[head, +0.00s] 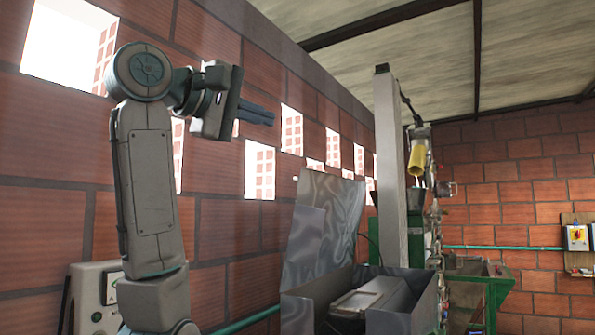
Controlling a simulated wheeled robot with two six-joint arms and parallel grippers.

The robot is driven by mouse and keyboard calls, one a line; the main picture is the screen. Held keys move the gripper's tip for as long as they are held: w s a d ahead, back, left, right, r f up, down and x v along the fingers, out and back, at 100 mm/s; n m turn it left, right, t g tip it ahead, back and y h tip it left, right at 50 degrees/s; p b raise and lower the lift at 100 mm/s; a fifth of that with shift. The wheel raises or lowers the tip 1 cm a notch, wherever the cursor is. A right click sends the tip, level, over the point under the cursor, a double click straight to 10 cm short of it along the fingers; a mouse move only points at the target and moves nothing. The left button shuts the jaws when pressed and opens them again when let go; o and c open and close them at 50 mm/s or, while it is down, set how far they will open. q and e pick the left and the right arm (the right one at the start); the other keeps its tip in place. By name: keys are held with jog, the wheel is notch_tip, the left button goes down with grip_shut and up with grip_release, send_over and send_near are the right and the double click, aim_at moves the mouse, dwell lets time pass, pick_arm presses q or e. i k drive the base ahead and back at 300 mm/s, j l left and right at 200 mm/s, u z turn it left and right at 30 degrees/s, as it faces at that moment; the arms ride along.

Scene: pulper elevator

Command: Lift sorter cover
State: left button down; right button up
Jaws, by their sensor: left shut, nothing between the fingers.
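A grey metal box-like machine (407,311) stands low at the centre right, with its inside partly showing. A shiny metal sheet (336,215) stands nearly upright at its back left, with a smaller plain panel (303,250) in front of it. The sheet looks like the sorter cover standing raised, but its hinge is not clear. My left gripper (268,115) is held high in front of the brick wall, above and left of the sheet. Its dark fingers are together, empty, pointing right, and apart from the sheet. My right gripper is not in view.
A tall pale post (390,165) rises behind the machine. Right of it are a yellow cylinder (417,160) and green machinery (492,285). A pale control box (90,297) stands at the lower left. The brick wall runs close behind my left arm.

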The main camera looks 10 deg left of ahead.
aim_at(325, 226)
jog(key=i+j, duration=0.2)
jog(key=i, duration=0.25)
jog(key=i+j, duration=0.25)
jog(key=i, duration=0.15)
jog(key=i+j, duration=0.2)
jog(key=i, duration=0.25)
